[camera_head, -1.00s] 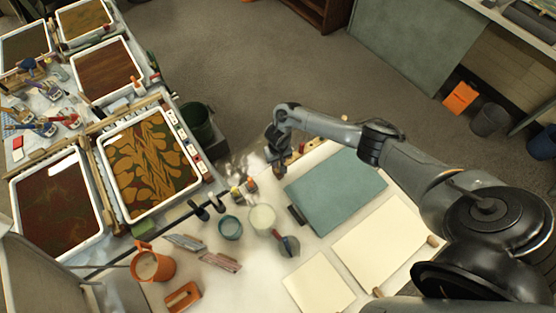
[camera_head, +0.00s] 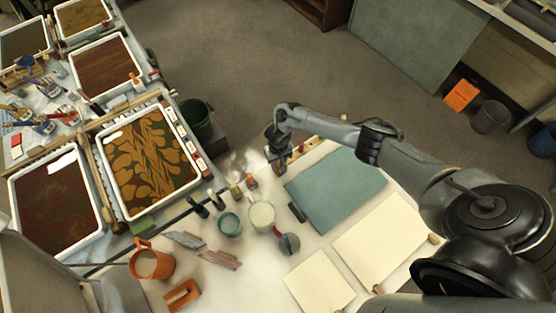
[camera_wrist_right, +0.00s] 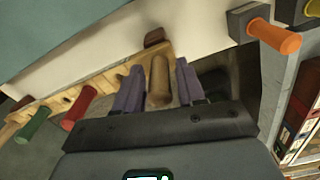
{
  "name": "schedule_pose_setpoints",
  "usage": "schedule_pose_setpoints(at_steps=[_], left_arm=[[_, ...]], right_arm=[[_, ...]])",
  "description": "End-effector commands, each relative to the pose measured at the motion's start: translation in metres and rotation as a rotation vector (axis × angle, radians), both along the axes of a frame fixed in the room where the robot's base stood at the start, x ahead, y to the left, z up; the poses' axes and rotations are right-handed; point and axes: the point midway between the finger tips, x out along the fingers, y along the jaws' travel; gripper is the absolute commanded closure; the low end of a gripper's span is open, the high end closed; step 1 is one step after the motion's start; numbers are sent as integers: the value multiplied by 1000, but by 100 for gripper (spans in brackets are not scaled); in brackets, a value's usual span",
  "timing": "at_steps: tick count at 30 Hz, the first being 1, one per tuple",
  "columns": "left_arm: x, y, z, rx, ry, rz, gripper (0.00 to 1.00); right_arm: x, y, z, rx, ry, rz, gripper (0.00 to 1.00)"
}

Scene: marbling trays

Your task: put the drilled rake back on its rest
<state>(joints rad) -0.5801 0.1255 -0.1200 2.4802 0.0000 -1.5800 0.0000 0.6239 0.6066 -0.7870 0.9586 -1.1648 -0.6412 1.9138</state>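The wooden bar, which I take to be the drilled rake or its rest, I cannot tell which, lies along the far table edge (camera_wrist_right: 98,85). It has a row of dark marks and small coloured handles beside it. A rounded wooden handle (camera_wrist_right: 158,80) stands at its right end in the right wrist view. My right gripper (camera_head: 277,168) is over this spot; its purple fingers (camera_wrist_right: 160,75) are on both sides of the handle, with narrow gaps showing, so it looks open. The handle's lower end is hidden by my gripper. My left gripper is not in view.
A red handle (camera_wrist_right: 80,107) and a green handle (camera_wrist_right: 33,125) are left of my fingers; an orange-handled tool (camera_wrist_right: 272,36) is right. A teal sheet (camera_head: 335,190), a pale jug (camera_head: 262,216) and an orange mug (camera_head: 150,262) are on the table. Marbling trays (camera_head: 118,216) stand at left.

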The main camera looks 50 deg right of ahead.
Motion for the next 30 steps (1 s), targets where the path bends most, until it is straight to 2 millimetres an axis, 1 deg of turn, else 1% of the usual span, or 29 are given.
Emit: schedule_pose_setpoints(at_steps=[1, 2, 3, 10, 14, 17, 27, 30], left_arm=[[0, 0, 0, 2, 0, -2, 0], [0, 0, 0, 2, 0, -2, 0], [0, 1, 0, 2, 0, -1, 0], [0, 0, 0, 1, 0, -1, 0], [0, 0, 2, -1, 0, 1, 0], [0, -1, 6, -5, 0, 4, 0], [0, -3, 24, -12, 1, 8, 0], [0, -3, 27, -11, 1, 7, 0]], right_arm=[[0, 0, 0, 0, 0, 0, 53], [0, 0, 0, 0, 0, 0, 48], [0, 0, 0, 0, 0, 0, 47], [0, 0, 0, 1, 0, 0, 47], [0, 0, 6, 1, 0, 0, 47], [0, 0, 16, 2, -1, 1, 47], [1, 0, 74, 0, -2, 0, 47], [0, 0, 88, -1, -2, 0, 47]])
